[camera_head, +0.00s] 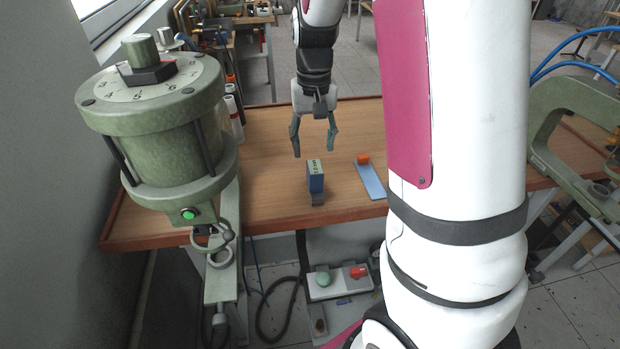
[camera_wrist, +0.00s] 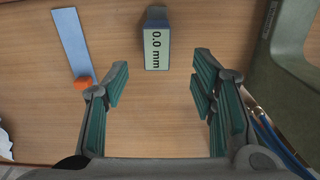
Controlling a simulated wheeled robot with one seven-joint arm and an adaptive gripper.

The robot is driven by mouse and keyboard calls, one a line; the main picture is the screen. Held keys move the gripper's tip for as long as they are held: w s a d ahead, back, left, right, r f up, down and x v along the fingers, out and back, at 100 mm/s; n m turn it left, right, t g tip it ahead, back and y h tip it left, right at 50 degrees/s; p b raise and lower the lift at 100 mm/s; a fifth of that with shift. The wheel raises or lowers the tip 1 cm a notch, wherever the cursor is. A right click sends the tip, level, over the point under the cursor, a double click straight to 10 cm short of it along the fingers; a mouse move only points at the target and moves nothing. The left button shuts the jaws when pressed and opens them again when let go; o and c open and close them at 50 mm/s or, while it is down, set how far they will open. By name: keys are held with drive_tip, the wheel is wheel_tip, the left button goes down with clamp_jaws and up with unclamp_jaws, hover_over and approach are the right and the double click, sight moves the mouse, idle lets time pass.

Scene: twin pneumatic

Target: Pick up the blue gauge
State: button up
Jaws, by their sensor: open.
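My gripper (camera_head: 313,152) is open and empty, pointing down above the table, just behind the gauge in the head view. In the wrist view its two fingers (camera_wrist: 160,100) are wide apart with bare table between them. The gauge is not touched by either finger.
A blue strip (camera_head: 371,181) with an orange block (camera_head: 363,159) lies right of the gauge. A green press (camera_head: 165,135) stands at the left and a green frame (camera_head: 575,110) at the right.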

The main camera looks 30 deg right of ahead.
sight(313, 166)
wheel_tip(313, 166, down, 7)
drive_tip(key=shift+r, duration=0.2)
drive_tip(key=shift+s+d+f, duration=0.1)
drive_tip(key=shift+s+f, duration=0.05)
drive_tip(key=shift+f, duration=1.2)
drive_tip(key=shift+s+f, duration=0.1)
drive_tip(key=shift+f, duration=1.25)
clamp_jaws()
